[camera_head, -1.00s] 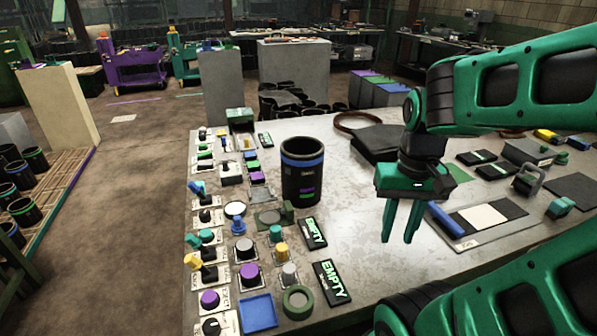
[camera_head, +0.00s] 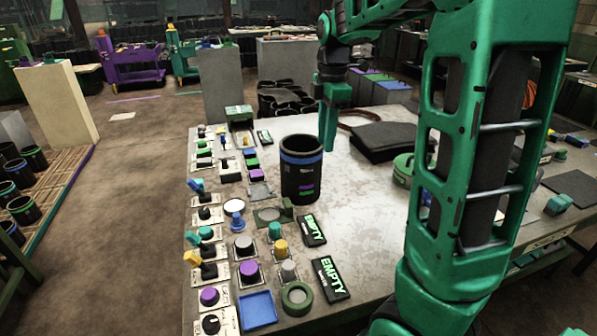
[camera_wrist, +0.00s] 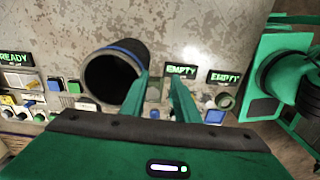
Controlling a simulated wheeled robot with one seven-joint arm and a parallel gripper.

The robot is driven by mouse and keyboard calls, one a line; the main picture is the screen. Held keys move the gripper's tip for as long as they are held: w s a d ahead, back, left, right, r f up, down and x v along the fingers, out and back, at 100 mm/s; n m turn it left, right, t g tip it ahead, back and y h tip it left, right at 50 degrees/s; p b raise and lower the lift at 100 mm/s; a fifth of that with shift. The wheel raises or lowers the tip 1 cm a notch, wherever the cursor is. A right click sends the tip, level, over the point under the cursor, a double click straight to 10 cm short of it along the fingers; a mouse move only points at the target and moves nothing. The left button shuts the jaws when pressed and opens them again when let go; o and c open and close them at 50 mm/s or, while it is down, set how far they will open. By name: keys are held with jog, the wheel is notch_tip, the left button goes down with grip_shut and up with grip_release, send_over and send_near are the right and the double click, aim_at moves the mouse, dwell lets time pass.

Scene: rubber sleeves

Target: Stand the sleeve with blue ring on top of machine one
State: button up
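My gripper (camera_head: 327,148) is just right of the sleeve's rim, pointing down. In the wrist view the sleeve (camera_wrist: 132,55) lies left of my fingers (camera_wrist: 162,78), its dark mouth facing the camera. The fingers are apart with nothing between them. The left finger overlaps the sleeve's edge in that view; contact cannot be told. No label identifies machine one.
Knobs, buttons and switches line the table's left side. Two EMPTY displays (camera_head: 312,231) (camera_head: 330,278) lie in front of the sleeve; a READY display (camera_wrist: 15,60) shows in the wrist view. A black folded item (camera_head: 385,141) lies behind right. More sleeves (camera_head: 24,210) stand on a left pallet.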

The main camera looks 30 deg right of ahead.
aim_at(301, 169)
jog(key=w+n, duration=0.1)
jog(key=w, duration=0.1)
jog(key=w+a+n, duration=0.1)
jog(key=w+n, duration=0.1)
notch_tip(301, 169, down, 10)
jog(key=shift+a+f+n, duration=0.2)
jog(key=shift+f+n, duration=0.05)
jog(key=shift+n, duration=0.05)
grip_shut()
jog(key=shift+r, duration=0.1)
dwell(1.4)
